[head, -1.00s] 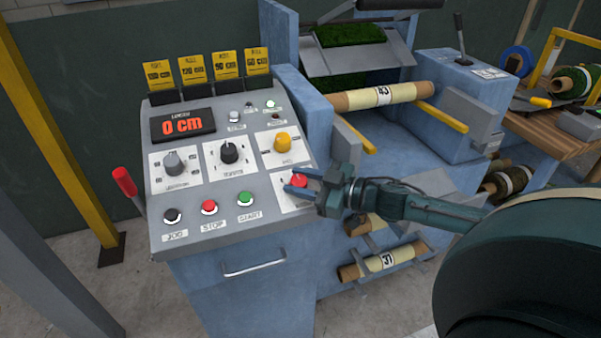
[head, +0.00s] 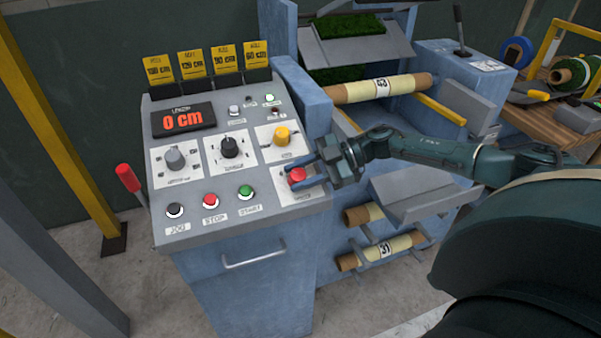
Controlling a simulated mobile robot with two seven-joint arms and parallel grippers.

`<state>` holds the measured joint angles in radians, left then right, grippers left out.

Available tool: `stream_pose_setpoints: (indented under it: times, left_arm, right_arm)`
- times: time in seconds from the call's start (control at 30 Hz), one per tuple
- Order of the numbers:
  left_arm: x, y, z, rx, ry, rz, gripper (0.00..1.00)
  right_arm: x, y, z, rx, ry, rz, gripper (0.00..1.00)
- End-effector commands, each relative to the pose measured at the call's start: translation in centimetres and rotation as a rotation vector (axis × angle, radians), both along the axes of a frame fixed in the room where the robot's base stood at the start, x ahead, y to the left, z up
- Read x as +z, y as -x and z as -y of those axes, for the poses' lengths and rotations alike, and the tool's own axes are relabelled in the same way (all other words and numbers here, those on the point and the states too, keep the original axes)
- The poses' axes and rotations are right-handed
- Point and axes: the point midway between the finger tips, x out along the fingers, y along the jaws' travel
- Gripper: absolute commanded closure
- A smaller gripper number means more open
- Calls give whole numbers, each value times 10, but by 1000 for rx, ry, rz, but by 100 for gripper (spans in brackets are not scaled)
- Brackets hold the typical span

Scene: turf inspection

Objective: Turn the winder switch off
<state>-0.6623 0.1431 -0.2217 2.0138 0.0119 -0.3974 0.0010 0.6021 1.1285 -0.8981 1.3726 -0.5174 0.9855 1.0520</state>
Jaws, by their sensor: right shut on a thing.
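A slanted grey control panel (head: 236,201) sits on a blue machine. A red switch knob (head: 297,174) stands on a white plate at the panel's lower right; its label is too blurred to read. My right gripper (head: 300,174) comes in from the right, with one finger on the far side of the red knob and one on the near side, shut on it. Part of the knob and plate is hidden by the fingers. Grey (head: 174,158), black (head: 230,147) and yellow (head: 282,137) knobs sit on other plates. My left gripper is not in view.
Black JOG (head: 174,210), red STOP (head: 210,200) and green START (head: 246,192) buttons line the panel's front. The display (head: 184,120) reads 0 cm. A blue side wall (head: 302,95) rises just behind the gripper. A roll (head: 378,88) lies behind my arm.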

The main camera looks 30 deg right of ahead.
Motion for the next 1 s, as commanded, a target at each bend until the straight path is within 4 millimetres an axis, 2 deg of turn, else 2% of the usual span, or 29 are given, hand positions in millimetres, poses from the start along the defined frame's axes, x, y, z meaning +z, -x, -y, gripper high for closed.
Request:
stream_pose_setpoints:
  times: [0.57, 0.6, 0.83, 1.0]
  left_arm:
    - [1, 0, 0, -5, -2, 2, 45]
    - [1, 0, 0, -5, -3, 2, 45]
    - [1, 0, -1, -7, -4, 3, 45]
    - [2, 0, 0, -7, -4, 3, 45]
  right_arm:
    - [0, 0, -2, 30, 7, 0, 89]
    - [0, 0, -2, 30, 7, 0, 63]
    - [0, 0, -1, 28, 7, -1, 45]
    - [0, 0, -1, 28, 8, -1, 45]
